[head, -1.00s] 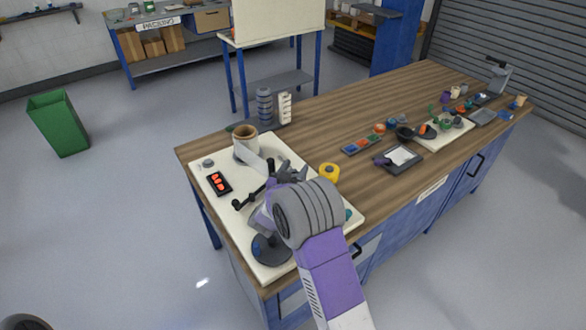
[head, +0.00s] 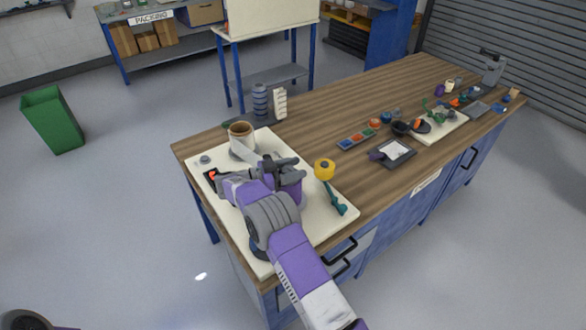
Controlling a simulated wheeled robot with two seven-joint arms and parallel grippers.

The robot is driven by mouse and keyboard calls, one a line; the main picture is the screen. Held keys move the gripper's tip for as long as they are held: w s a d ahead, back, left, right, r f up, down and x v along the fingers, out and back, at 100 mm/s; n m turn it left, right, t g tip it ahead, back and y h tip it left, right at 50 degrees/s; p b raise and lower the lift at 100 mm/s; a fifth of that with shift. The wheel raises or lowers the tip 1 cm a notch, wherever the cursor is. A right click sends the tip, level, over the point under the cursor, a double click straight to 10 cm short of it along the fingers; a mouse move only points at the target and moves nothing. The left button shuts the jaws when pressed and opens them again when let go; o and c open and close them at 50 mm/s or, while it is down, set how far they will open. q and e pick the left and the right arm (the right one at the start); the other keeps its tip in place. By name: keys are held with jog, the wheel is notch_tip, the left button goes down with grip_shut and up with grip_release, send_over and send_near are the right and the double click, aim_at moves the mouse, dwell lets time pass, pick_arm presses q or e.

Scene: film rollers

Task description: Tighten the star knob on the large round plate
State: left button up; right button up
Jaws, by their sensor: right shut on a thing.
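My right gripper (head: 278,165) is over the cream board (head: 316,222), near the far left corner of the bench, below the paper roll. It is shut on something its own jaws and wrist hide. I cannot make out the star knob. A large dark round plate (head: 257,248) shows only as a sliver at the board's near left, mostly behind my right forearm. My left gripper is not in view.
On the board are a brown-cored roll (head: 241,133) with white film, a control panel (head: 211,175), and a yellow knob (head: 324,169) beside a teal lever (head: 335,200).

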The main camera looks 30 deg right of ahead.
jog(key=shift+s+r+m+g, duration=0.1)
jog(key=shift+m+g, duration=0.7)
jog(key=shift+g, duration=0.3)
jog(key=o, duration=1)
jog(key=shift+c, duration=0.2)
notch_tip(320, 180, up, 10)
jog(key=shift+p, duration=0.85)
